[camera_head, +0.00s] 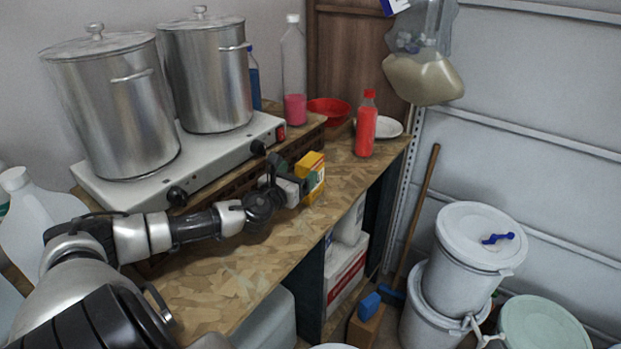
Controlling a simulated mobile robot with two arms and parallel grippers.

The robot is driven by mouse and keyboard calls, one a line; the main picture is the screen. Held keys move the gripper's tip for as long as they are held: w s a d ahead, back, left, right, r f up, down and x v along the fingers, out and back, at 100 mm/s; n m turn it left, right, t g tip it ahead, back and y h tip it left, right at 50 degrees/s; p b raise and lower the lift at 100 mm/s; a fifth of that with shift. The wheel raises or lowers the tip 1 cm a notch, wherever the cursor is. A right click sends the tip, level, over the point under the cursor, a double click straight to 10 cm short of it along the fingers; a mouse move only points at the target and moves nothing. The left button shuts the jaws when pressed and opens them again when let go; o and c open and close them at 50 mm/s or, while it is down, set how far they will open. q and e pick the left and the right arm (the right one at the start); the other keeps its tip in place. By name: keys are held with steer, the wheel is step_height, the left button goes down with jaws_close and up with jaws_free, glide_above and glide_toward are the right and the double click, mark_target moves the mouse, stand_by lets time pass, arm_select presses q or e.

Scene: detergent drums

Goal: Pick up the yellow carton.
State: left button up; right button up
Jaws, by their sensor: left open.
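My right gripper is not in view.
A two-burner hot plate (231,153) with two steel pots (112,110) stands behind my left arm. A red bottle (366,127), a red bowl (329,108) and a clear bottle with pink liquid (294,75) are farther back. White drums (466,254) stand on the floor at right.

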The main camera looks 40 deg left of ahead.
mark_target(309, 160)
arm_select(q)
steer(key=shift+w+r, duration=0.15)
steer(key=shift+w, duration=0.1)
steer(key=shift+p+x, duration=0.6)
steer(key=shift+x, duration=2.05)
steer(key=c, duration=1.5)
